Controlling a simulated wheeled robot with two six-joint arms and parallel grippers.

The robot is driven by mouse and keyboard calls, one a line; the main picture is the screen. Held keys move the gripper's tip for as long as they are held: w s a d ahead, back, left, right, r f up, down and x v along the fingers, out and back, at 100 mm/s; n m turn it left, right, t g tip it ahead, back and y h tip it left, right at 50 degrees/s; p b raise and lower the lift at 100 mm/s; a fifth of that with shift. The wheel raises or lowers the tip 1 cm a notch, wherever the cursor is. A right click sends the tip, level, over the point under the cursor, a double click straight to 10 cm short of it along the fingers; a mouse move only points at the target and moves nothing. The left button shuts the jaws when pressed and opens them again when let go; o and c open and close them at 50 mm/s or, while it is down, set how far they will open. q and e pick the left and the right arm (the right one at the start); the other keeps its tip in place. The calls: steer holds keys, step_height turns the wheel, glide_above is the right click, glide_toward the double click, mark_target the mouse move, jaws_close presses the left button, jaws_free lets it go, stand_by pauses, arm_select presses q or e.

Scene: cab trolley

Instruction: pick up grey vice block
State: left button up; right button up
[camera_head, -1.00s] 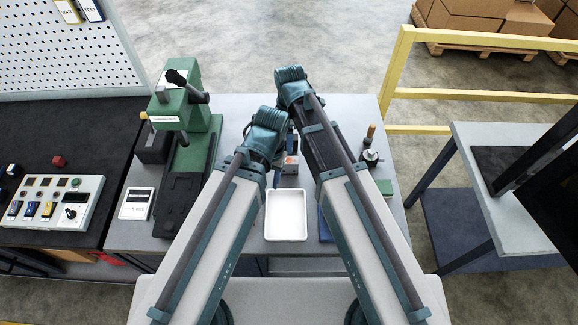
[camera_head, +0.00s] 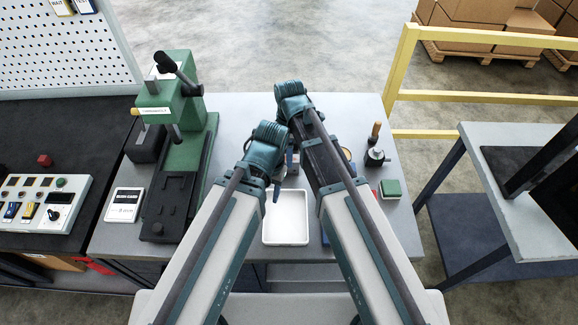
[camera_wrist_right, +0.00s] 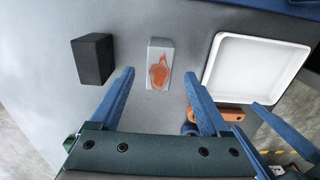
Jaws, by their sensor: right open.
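A light grey block with an orange patch on top (camera_wrist_right: 159,52) stands on the grey table in the right wrist view. A plain dark grey block (camera_wrist_right: 93,58) stands to its left. I cannot tell for certain which one is the grey vice block. My right gripper (camera_wrist_right: 159,74) is open and empty, its blue fingers on either side of the line to the orange-patched block, which lies just ahead of the tips. My left gripper (camera_head: 277,190) hangs near the white tray in the head view; its jaws are mostly hidden.
The white tray (camera_head: 286,238) lies right of the blocks in the wrist view, with an orange-handled thing (camera_wrist_right: 230,114) near it. A green press (camera_head: 183,150) stands at the table's left. A green-topped block (camera_head: 391,188) lies at the right. A yellow rail (camera_head: 398,70) stands behind.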

arm_select(q)
step_height(320, 180, down, 5)
steer(key=b, duration=0.3)
steer(key=shift+r+b, duration=0.2)
steer(key=shift+b, duration=0.2)
arm_select(e)
step_height(320, 180, down, 4)
steer(key=shift+f, duration=0.25)
arm_select(q)
steer(key=shift+r, duration=0.1)
arm_select(e)
steer(key=shift+r, duration=0.1)
jaws_close()
